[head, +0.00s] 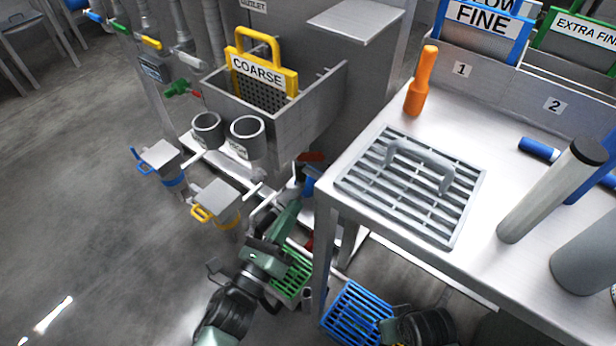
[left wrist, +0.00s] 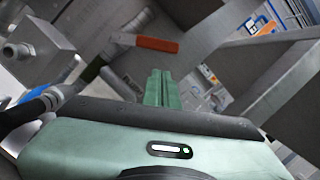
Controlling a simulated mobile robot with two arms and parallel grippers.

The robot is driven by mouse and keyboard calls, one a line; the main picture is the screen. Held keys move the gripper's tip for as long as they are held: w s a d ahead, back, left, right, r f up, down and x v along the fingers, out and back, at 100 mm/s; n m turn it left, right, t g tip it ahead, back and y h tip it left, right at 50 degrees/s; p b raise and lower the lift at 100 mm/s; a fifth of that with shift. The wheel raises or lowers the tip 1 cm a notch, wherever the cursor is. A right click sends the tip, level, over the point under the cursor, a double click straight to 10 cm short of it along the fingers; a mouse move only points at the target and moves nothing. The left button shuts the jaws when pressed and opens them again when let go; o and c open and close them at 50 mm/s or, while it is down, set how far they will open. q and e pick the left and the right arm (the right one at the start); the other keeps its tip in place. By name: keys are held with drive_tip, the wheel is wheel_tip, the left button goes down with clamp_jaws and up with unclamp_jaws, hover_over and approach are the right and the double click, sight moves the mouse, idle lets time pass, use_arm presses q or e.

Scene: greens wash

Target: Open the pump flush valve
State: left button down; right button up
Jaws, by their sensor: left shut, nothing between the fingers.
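A red-orange lever handle (left wrist: 157,44) lies crosswise just beyond my left fingertips in the left wrist view. It looks like the flush valve's handle, and a red handle also shows in the head view (head: 311,157) below the steel tank. My left gripper (head: 294,207) reaches in low between the tank and the table. Its green fingers (left wrist: 159,76) are together with nothing between them. A small gap seems to lie between the fingertips and the lever; I cannot tell whether they touch. The valve body is mostly hidden. My right gripper's fingers do not show.
The steel table (head: 345,205) with a grate (head: 410,190) stands close to the right of my left arm. The tank (head: 300,125) with a COARSE screen (head: 260,65) is above left. Blue- and yellow-handled valves (head: 215,200) stand left. A blue grate (head: 355,312) is low down.

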sight(302, 157)
use_arm(q)
drive_tip(key=x, duration=1)
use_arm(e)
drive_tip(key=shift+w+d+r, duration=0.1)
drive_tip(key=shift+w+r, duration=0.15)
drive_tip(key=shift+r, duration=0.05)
use_arm(q)
drive_tip(key=shift+a, duration=0.1)
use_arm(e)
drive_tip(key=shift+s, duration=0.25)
